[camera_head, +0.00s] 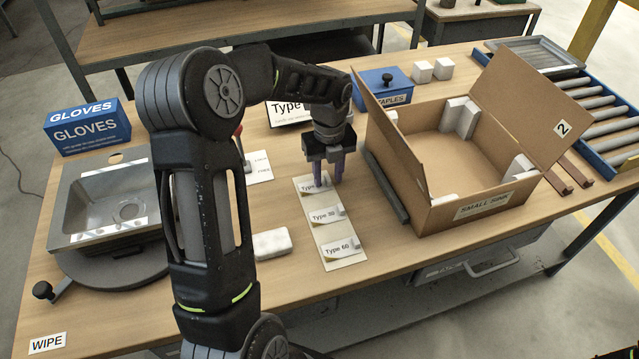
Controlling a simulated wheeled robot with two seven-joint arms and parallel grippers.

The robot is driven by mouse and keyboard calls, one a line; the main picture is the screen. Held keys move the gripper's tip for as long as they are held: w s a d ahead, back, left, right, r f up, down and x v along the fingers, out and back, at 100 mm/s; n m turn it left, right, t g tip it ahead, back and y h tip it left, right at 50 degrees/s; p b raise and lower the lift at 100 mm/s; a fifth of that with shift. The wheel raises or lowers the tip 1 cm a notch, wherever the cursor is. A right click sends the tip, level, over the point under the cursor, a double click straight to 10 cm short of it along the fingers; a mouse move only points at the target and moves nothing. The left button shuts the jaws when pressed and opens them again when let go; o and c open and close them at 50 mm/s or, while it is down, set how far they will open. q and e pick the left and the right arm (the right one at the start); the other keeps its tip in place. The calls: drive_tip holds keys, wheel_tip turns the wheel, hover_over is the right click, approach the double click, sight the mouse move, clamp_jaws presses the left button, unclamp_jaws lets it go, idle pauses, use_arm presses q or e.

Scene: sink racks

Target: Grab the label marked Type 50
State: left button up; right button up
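A white card (346,262) on the table holds three labels in a column, each with a small grey tab at its right end. The lowest label (341,247) reads Type 60. The middle label (325,215) reads Type 30 or Type 50; the digit is too small to be sure. The top label (305,187) shows "Type", with its number hidden behind my gripper. My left gripper (328,183) points down over the top label, its purple fingers apart with nothing visible between them. Whether the fingertips touch the label or its tab, I cannot tell.
An open cardboard box (430,190) marked SMALL SINK stands right of the card, with a dark bar (385,187) between. A metal sink (85,205) and a blue GLOVES box (87,127) are left. A white block (272,244) lies left of the card. A sign stands behind my gripper.

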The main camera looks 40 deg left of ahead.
use_arm(q)
clamp_jaws()
idle(0.3)
idle(0.3)
